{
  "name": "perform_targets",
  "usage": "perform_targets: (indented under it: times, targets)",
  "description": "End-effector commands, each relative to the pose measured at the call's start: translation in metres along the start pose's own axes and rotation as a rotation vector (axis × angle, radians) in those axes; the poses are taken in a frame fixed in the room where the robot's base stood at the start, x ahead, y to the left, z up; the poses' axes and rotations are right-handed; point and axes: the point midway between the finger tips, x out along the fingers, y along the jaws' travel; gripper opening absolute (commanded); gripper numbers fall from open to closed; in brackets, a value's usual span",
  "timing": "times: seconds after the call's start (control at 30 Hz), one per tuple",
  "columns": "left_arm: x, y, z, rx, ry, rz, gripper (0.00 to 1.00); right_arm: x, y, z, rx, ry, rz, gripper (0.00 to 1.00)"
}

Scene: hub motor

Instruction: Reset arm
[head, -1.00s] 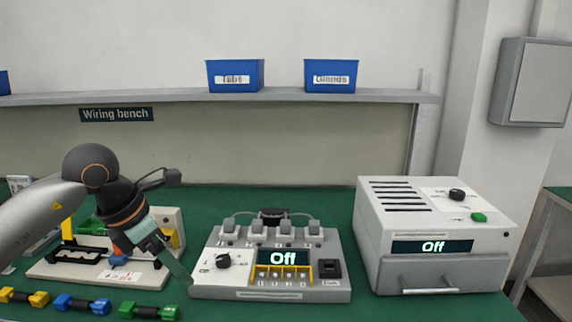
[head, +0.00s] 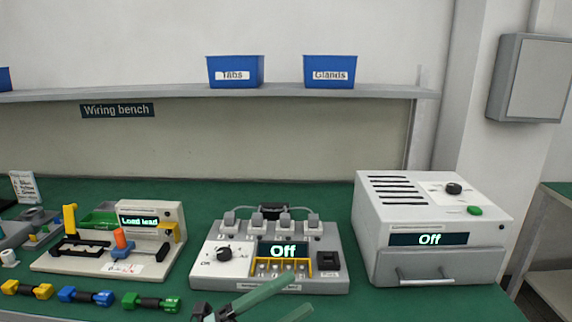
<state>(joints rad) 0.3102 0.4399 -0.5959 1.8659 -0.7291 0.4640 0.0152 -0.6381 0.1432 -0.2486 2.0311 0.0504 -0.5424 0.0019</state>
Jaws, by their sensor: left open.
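My left gripper (head: 278,303) shows at the bottom centre of the head view, with its two green fingers spread apart and nothing between them. It is in front of the grey control box (head: 222,285), whose display reads "Off". One finger overlaps the box's front edge in the picture; I cannot tell whether it touches. Most of the left arm is below the frame. My right gripper is not in view.
A fixture (head: 100,267) at left reads "Load lead". Yellow (head: 27,290), blue (head: 85,296) and green (head: 151,302) connectors lie before it. A white oven-like unit (head: 430,250) at right reads "Off". Blue Tabs (head: 235,66) and Glands (head: 330,66) bins stand on the shelf.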

Motion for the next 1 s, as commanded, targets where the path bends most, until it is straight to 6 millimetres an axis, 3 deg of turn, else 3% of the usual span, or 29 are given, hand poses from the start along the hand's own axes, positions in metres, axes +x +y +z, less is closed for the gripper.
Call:
perform_targets:
  times: [0.17, 0.33, 0.5, 0.73, 0.77, 0.8, 1.0]
  targets:
    - [-0.054, 0.044, 0.042, -0.400, -0.408, -0.112, 0.79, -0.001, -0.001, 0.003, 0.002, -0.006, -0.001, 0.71]
    - [-0.135, 0.117, 0.057, -0.772, -0.808, -0.140, 0.79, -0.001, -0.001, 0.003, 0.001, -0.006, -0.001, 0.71]
    - [-0.217, 0.195, 0.029, -1.098, -1.158, -0.110, 0.79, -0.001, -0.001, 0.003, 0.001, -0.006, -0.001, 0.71]
    - [-0.298, 0.264, -0.044, -1.431, -1.495, -0.039, 0.79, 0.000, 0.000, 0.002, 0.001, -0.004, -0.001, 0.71]
    - [-0.300, 0.260, -0.050, -1.452, -1.515, -0.036, 0.79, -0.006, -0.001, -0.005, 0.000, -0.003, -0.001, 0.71]
    - [-0.293, 0.242, -0.047, -1.436, -1.507, -0.043, 0.79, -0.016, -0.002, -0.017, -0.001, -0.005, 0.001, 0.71]
    - [-0.290, 0.203, -0.052, -1.418, -1.524, -0.064, 0.79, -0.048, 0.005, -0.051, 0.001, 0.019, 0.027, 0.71]
